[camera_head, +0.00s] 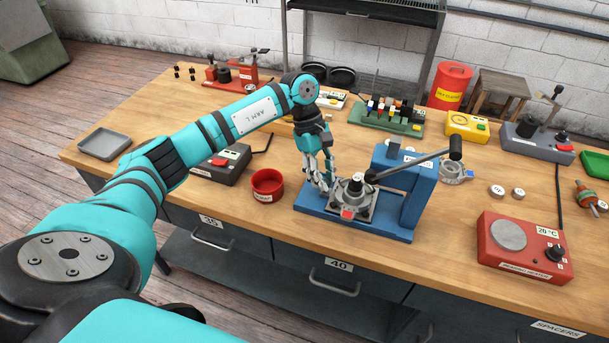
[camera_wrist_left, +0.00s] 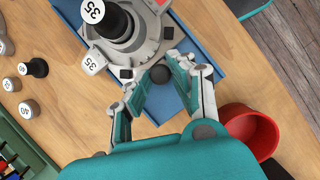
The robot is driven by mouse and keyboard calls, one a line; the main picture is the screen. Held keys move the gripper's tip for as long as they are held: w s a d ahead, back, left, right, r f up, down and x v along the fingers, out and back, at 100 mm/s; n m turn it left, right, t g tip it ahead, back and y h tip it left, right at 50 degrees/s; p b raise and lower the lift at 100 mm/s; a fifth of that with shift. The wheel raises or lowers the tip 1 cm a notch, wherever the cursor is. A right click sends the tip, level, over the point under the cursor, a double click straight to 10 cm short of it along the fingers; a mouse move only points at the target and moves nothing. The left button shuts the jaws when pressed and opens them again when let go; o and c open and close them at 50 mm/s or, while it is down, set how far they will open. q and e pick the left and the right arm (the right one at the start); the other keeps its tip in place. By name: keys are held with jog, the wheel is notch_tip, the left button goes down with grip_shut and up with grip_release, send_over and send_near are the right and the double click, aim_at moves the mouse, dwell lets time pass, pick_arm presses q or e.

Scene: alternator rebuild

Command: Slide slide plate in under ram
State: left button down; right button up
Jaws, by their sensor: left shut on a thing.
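The blue press (camera_head: 412,185) stands near the table's front edge, with a flat blue base (camera_head: 310,203) and a dark lever reaching up right. A grey slide plate (camera_head: 372,203) lies on that base, left of the press column. It carries a round grey metal part (camera_head: 352,195) with a black-topped piece marked 35 (camera_wrist_left: 110,20) upright in it. My left gripper (camera_head: 326,186) is at the plate's left end. In the left wrist view its fingertips (camera_wrist_left: 160,75) close around a dark round knob (camera_wrist_left: 160,73) at the plate's edge. The ram's lower end cannot be made out.
A red cup (camera_head: 267,185) stands just left of the base, close to my left gripper. A red heater (camera_head: 525,245) is at the right, and a green rack (camera_head: 388,122) is behind. Small numbered pieces (camera_wrist_left: 28,109) stand beside the press.

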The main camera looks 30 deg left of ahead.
aim_at(350, 182)
pick_arm(q)
jog(key=d, duration=0.2)
jog(key=w+d+b, duration=0.1)
jog(key=d, duration=0.3)
jog(key=shift+w+d+b, duration=0.1)
jog(key=shift+w+b, duration=0.15)
jog(key=shift+b, duration=0.15)
pick_arm(e)
notch_tip(350, 182, down, 3)
jog(key=shift+r, duration=0.2)
pick_arm(q)
jog(key=c, duration=1.3)
grip_release()
jog(key=shift+o, duration=0.9)
jog(key=shift+d, duration=0.1)
pick_arm(e)
jog(key=shift+d, duration=0.25)
jog(key=shift+d, duration=0.1)
